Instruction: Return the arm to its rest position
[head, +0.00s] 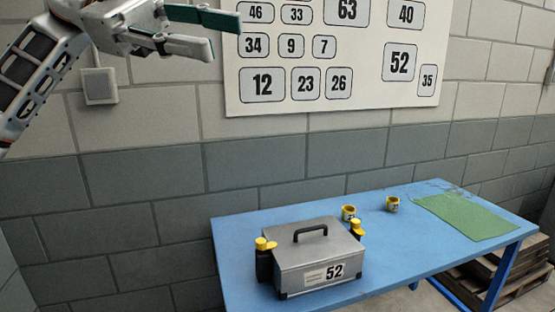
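My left gripper (226,35) is raised at the upper left, in front of the wall and the left edge of the number board. Its two fingers with green pads are apart, and nothing shows between them. It is well above and away from the table. My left arm comes in from the left edge. My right gripper is not in view. A grey metal case (318,258) with a black handle and a "52" label stands shut on the blue table, with a black and yellow latch-like part (265,258) at its left side and another (356,230) at its right.
The blue table (400,255) stands against a grey block wall. Two small yellow and dark pots (349,213) (393,204) and a green mat (466,216) lie on it. A white number board (345,95) and a small wall box (99,86) hang above. Wooden pallets (525,272) lie at the right.

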